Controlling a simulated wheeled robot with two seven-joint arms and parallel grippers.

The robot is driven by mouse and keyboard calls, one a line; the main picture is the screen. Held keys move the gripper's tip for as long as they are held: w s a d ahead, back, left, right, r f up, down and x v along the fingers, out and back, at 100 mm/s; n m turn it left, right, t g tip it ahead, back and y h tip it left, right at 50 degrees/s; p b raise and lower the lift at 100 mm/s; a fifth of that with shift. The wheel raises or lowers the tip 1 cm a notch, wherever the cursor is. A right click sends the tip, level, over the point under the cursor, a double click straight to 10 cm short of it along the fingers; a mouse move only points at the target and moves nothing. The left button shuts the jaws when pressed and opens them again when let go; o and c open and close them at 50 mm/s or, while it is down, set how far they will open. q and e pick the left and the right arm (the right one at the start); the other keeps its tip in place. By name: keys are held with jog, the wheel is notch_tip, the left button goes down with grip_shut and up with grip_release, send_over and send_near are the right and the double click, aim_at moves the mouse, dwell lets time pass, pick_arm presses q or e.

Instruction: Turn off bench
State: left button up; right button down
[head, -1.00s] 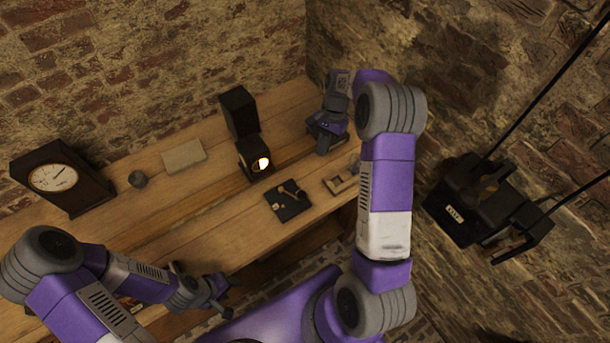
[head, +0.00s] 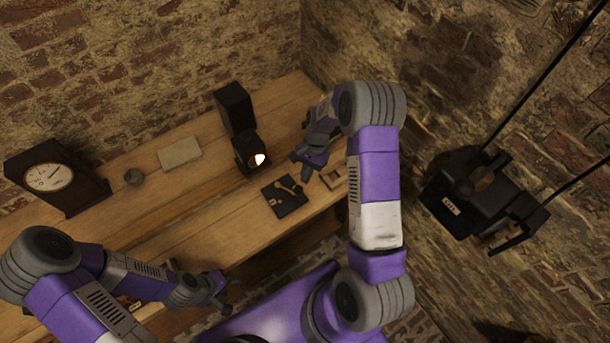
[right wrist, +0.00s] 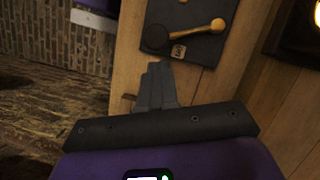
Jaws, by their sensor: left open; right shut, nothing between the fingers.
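A black switch plate (head: 277,201) with a brass lever (head: 291,187) lies on the wooden bench (head: 215,205). The right wrist view shows the plate (right wrist: 205,48) and the lever (right wrist: 188,34) with its dark round end, beside a small tag. My right gripper (head: 302,169) is shut and empty, just behind and right of the plate. In the right wrist view its closed fingertips (right wrist: 158,72) point toward the lever, apart from it in the picture. A black lamp box (head: 248,165) with a lit round opening stands behind the plate. My left gripper (head: 222,292) is open near the bench's front edge.
A small wooden frame (head: 335,178) lies right of the plate. A tall black box (head: 234,107), a pale block (head: 180,153), a small dark knob (head: 133,177) and a dark clock (head: 70,190) stand along the bench. Black apparatus (head: 475,195) hangs at the right.

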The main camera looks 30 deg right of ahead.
jog(key=shift+s+a, duration=0.15)
jog(key=shift+a, duration=0.2)
jog(key=shift+s, duration=0.1)
pick_arm(q)
jog(key=shift+r, duration=0.1)
pick_arm(e)
jog(key=shift+s+a+m, duration=0.15)
jog(key=shift+a+m, duration=0.05)
jog(key=shift+m, duration=0.1)
